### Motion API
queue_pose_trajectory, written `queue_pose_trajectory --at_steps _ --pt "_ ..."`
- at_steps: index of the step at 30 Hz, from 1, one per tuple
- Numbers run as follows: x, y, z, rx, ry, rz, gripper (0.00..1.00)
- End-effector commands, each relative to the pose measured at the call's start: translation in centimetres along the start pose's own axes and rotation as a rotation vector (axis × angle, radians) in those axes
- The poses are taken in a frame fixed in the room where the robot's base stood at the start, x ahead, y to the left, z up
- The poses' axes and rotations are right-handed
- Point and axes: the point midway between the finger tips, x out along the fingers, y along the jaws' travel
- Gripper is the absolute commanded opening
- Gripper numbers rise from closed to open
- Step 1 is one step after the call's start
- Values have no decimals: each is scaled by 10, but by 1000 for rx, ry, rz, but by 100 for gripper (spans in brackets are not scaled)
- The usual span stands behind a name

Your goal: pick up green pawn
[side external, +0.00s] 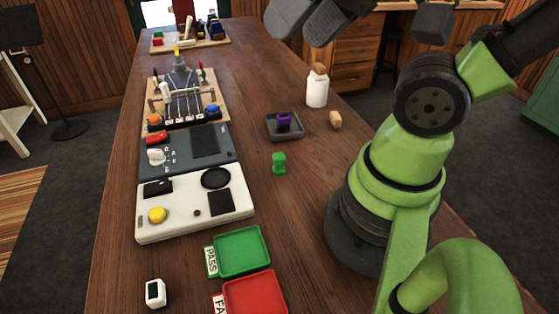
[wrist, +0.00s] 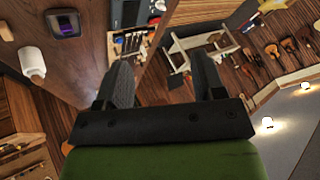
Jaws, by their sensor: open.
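The green pawn (side external: 279,162) stands on the wooden table, right of the dark panel and in front of the grey tray. I cannot make it out in the wrist view. My gripper (wrist: 163,75) is open, with its two dark fingers apart and nothing between them. In the side view its dark fingers (side external: 305,22) show at the top edge, raised well above the table and away from the pawn.
A grey tray (side external: 271,132) holds a purple piece (side external: 284,121). Green (side external: 266,238) and red (side external: 282,293) trays lie in front. Panels line the left. The table around the pawn is clear.

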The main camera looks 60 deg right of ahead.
Motion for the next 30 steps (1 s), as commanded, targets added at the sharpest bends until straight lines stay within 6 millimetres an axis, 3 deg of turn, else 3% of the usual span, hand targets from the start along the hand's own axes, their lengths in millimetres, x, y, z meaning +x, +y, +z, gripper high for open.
queue_pose_trajectory --at_steps 9,14,22,30 --pt "1 0 -1 -5 -3 4 56" --pt "17 8 -11 -86 -50 61 56" --pt "86 50 -35 -428 -271 193 56" --pt "158 108 -23 -773 -539 170 56"
